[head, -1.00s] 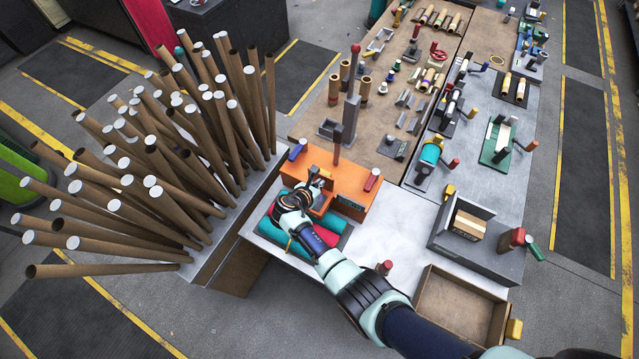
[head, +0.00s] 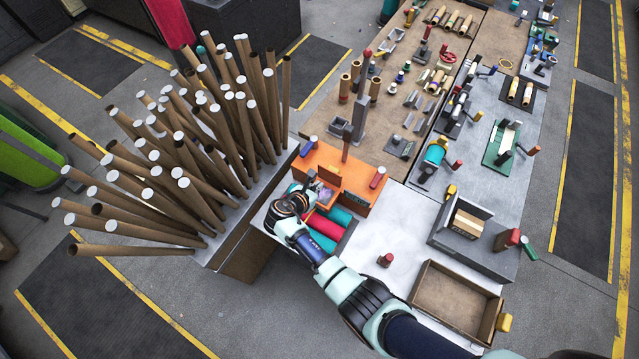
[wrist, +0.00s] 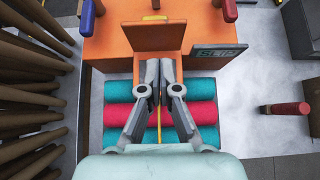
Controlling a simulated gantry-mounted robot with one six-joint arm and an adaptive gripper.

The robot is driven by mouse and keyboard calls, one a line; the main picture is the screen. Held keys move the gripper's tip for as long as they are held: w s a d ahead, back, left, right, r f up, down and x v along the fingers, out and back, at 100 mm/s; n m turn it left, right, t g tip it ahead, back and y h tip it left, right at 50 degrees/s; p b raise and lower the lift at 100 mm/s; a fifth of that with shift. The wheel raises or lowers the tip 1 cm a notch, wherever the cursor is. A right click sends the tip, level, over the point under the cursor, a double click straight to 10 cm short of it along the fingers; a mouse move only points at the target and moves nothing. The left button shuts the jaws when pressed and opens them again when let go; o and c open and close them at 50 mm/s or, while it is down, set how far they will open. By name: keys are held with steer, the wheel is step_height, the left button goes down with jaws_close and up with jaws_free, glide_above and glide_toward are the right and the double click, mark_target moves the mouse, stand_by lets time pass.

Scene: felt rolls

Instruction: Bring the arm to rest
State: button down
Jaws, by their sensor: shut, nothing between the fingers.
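My gripper (wrist: 159,85) is shut and empty in the wrist view, with its fingertips together. It is over the felt rolls, pointing toward the orange box (wrist: 110,45). The rolls lie side by side: a teal roll (wrist: 118,90), a red roll (wrist: 114,115) and another teal roll (wrist: 112,138). In the head view my arm reaches in from the lower right, and the wrist partly covers the left ends of the rolls (head: 322,228). The orange box (head: 358,192) stands just behind them. I cannot tell the exact height of the gripper above the rolls.
Many brown tubes (head: 190,165) with white ends stand in a holder at the left. The bench between is clear.

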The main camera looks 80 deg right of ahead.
stand_by(0.4)
steer(key=w+a+r+m+t+y, duration=0.2)
steer(key=w+a+r+m+t, duration=0.3)
steer(key=w+a+r, duration=0.4)
steer(key=w+a+r+m+t+y, duration=0.1)
steer(key=w+a+r+m+t, duration=0.4)
steer(key=w+a+r, duration=0.55)
steer(key=s+a+r+m+t+y, duration=0.2)
steer(key=a+r, duration=0.5)
steer(key=a, duration=0.4)
steer(key=s+a+r+m+t+y, duration=0.2)
steer(key=s+a+r+t+y, duration=0.2)
steer(key=a+r, duration=0.3)
steer(key=a, duration=0.4)
steer(key=shift+s+r+y, duration=0.2)
steer(key=shift+r+y, duration=0.1)
steer(key=shift+y, duration=0.1)
